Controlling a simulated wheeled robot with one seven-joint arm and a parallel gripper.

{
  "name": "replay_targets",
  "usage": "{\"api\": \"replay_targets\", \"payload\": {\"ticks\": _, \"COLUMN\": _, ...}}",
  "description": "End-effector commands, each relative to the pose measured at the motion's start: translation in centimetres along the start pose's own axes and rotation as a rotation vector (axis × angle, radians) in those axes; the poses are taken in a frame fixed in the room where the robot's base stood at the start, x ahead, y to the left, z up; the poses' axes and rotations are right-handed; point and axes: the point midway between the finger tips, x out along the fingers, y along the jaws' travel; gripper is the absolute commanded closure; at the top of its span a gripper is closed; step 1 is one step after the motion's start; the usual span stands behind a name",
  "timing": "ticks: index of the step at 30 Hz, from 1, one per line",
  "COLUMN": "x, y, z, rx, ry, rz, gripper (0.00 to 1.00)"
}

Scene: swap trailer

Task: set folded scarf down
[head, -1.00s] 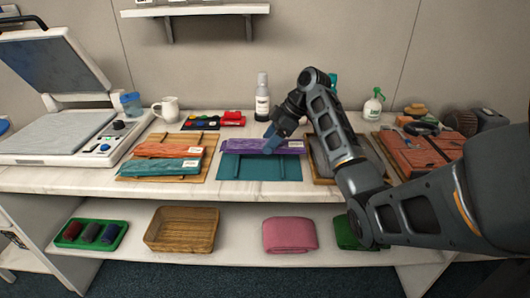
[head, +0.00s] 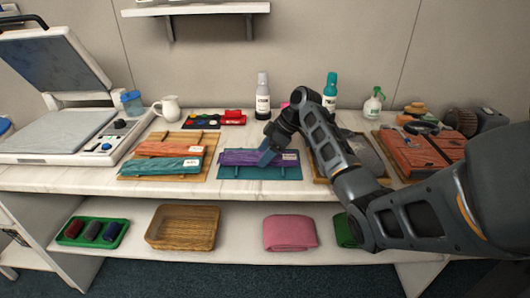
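The folded purple scarf (head: 235,157), with a white label at its right end, is at the teal mat (head: 260,173) in the middle of the counter. It lies level across the mat, whose front strip stays bare. I cannot tell whether its underside touches the mat. My gripper (head: 266,158) reaches in from the right and is shut on the scarf right of its middle, with a blue finger showing over the front edge. The far finger is hidden.
Orange and teal folded cloths (head: 160,165) lie on a board to the left. A bottle (head: 262,97) and paint tray (head: 214,119) stand behind. A grey item on a tray (head: 365,152) is close right, partly behind my arm. The lower shelf holds a basket (head: 183,207).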

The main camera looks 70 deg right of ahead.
Motion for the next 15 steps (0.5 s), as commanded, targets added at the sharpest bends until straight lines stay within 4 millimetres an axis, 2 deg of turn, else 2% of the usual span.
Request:
{"api": "replay_targets", "payload": {"ticks": 1, "x": -0.02, "y": 0.00, "z": -0.02, "rx": 0.000, "ry": 0.000, "rz": 0.000, "gripper": 0.27}}
{"api": "replay_targets", "payload": {"ticks": 7, "x": -0.04, "y": -0.01, "z": -0.04, "rx": 0.000, "ry": 0.000, "rz": 0.000, "gripper": 0.09}}
{"api": "replay_targets", "payload": {"ticks": 15, "x": -0.31, "y": 0.01, "z": -0.20, "rx": -0.001, "ry": 0.000, "rz": 0.000, "gripper": 0.09}}
